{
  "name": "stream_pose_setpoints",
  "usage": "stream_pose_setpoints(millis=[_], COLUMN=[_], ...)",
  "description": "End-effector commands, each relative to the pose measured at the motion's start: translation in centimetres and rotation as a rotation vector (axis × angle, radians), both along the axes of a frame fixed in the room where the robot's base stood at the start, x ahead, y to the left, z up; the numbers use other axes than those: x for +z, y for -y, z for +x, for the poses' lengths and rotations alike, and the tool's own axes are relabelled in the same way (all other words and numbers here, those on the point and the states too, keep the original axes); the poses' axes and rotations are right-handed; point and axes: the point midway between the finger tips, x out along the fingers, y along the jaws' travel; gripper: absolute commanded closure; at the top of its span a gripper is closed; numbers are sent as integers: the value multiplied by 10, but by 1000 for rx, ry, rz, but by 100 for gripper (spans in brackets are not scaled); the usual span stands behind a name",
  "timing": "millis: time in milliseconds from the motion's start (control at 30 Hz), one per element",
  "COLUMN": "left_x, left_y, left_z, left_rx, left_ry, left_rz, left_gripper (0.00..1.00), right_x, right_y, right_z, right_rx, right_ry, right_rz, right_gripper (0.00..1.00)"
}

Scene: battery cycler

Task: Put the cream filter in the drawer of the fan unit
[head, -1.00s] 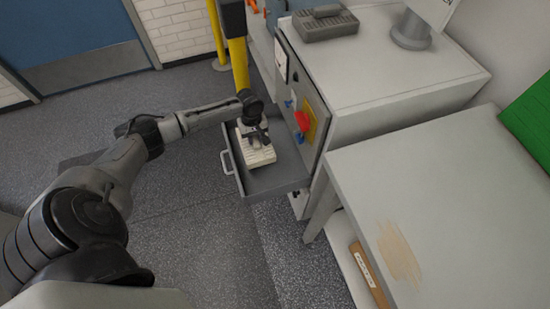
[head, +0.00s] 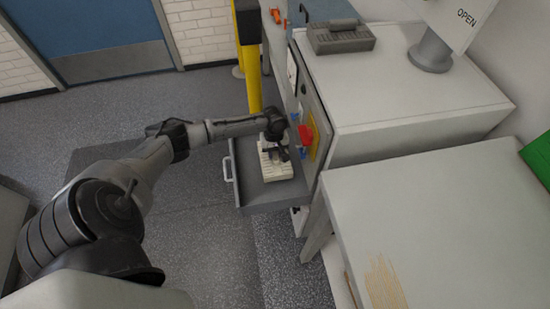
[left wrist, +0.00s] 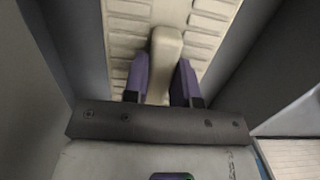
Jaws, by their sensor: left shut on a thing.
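The cream filter (head: 273,168) is a slatted block inside the open grey drawer (head: 275,196) of the fan unit (head: 322,118). My left gripper (head: 274,153) is above the filter, inside the drawer's outline. In the left wrist view, the two purple fingers of the left gripper (left wrist: 163,84) are shut on the raised handle of the cream filter (left wrist: 207,28). The slatted face spreads out beyond the fingers, between the grey drawer walls. I cannot tell whether the filter's underside touches the drawer floor. My right gripper is not in view.
A red knob on a yellow plate (head: 317,136) is on the unit's front, just right of the drawer. A yellow post (head: 247,65) stands behind the drawer. A grey table (head: 430,215) is at the right. Open floor lies left of the drawer.

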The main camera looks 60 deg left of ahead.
Motion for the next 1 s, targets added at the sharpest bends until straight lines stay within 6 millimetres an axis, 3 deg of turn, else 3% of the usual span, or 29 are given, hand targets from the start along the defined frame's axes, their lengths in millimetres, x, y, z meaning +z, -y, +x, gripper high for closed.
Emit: stream_pose_setpoints(millis=[33,133,567,600,867,1000], left_x=[-13,-24,-26,-28,-27,-27], left_y=[0,0,1,1,0,0], left_z=[1,1,1,0,0,0], left_rx=[0,1,0,0,0,0], left_ry=[1,1,2,1,1,1], left_rz=[0,0,-2,-1,0,0], left_gripper=[100,100,100,74,49,49], right_x=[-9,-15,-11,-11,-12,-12], right_y=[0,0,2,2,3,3], right_z=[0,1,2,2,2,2], right_rx=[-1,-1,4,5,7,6], right_ry=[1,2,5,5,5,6], right_rz=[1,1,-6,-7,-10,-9], right_gripper=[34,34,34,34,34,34])
